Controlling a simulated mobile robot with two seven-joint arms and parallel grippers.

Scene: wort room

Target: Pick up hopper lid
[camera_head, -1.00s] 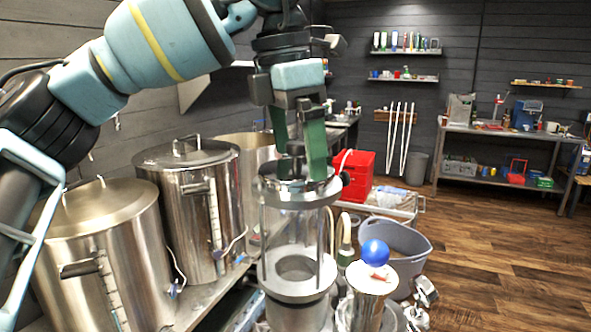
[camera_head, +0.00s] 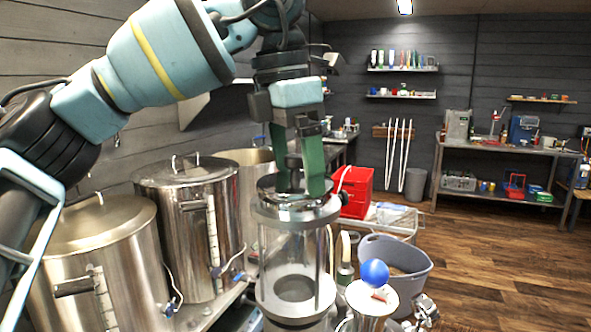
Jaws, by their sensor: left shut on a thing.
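My left gripper (camera_head: 301,185) comes in from above, its green fingers pointing down, shut on the dark knob (camera_head: 292,163) of the hopper lid. The hopper lid (camera_head: 267,184) is a dark, round piece at the top of the clear hopper, partly hidden behind the fingers. The hopper (camera_head: 292,255) is a clear upright cylinder with a metal rim and rods. I cannot tell whether the lid touches the rim or sits slightly above it. My right gripper is not in view.
Steel kettles (camera_head: 190,225) stand close on the left. A metal vessel with a blue ball (camera_head: 375,272) stands right of the hopper. A red box (camera_head: 354,192) and a grey tub (camera_head: 410,265) are behind. The wooden floor at right is clear.

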